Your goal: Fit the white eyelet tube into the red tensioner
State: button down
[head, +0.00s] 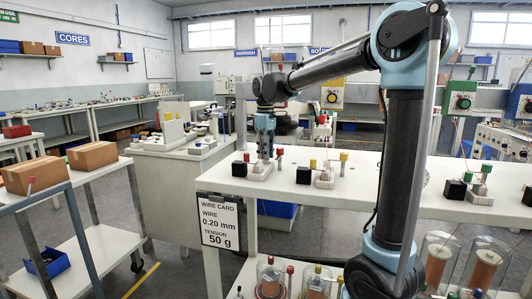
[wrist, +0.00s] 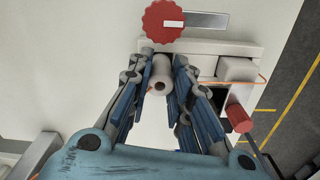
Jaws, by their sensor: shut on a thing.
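My gripper (head: 264,150) is shut on the white eyelet tube (wrist: 161,74). In the wrist view, my gripper (wrist: 163,60) has its blue fingers on both sides of the tube, whose round open end faces the camera. The red tensioner shows in the wrist view as a white body (wrist: 211,47) with a red knob (wrist: 164,20) and a red cylinder (wrist: 238,118). The tube is close to the white body; I cannot tell whether it is seated. In the head view, the red tensioner (head: 280,153) is at the gripper; the tube is not distinct there.
A yellow-marked tensioner (head: 324,176) and a green-marked one (head: 482,187) stand farther right on the white bench (head: 400,199). A black block (head: 240,169) is left of my gripper. A thin copper wire (wrist: 250,80) crosses the right side of the wrist view.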

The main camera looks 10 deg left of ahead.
jog(key=shift+f, duration=0.9)
jog(key=c, duration=1.4)
grip_release()
notch_tip(320, 180, up, 12)
jog(key=shift+w+f, duration=0.1)
